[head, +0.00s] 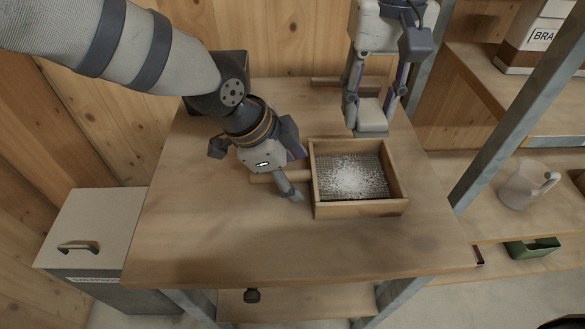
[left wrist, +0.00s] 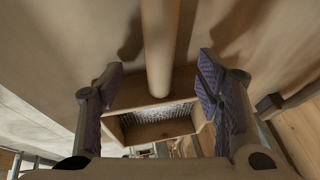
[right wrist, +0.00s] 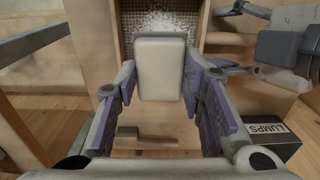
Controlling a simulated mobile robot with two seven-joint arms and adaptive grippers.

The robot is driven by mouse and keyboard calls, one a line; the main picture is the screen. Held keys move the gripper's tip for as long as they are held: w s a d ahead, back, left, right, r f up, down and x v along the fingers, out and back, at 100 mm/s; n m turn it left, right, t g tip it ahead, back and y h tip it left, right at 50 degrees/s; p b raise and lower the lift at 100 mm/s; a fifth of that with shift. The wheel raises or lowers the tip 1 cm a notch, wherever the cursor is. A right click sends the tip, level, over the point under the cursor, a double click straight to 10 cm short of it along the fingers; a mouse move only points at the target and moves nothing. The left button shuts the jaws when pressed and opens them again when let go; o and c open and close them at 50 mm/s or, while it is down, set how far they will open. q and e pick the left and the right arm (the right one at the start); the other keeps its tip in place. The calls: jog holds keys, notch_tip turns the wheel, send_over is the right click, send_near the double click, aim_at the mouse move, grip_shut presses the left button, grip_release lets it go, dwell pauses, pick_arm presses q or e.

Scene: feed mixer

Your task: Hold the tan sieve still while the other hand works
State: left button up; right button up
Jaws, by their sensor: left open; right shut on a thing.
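The tan sieve (head: 360,209) is a square wooden tray with a wire mesh, lying on the table. White grainy material lies on the mesh. Its round wooden handle (head: 262,178) points left. My left gripper (head: 297,172) is open, its fingers on either side of the handle; in the left wrist view the handle (left wrist: 160,50) runs between the pads with gaps on both sides. My right gripper (head: 372,100) is shut on a pale block (right wrist: 160,65), over the sieve's back edge. Whether the block touches the sieve is unclear.
A wooden piece (head: 335,81) lies at the table's back edge. A grey lidded bin (head: 100,225) stands left of the table (head: 200,250). The table's front is clear.

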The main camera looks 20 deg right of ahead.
pick_arm(q)
jog(key=shift+r, duration=0.1)
jog(key=shift+r, duration=0.5)
jog(key=shift+f, duration=0.1)
dwell(0.3)
jog(key=shift+f, duration=0.5)
jog(key=shift+c, duration=0.5)
grip_shut()
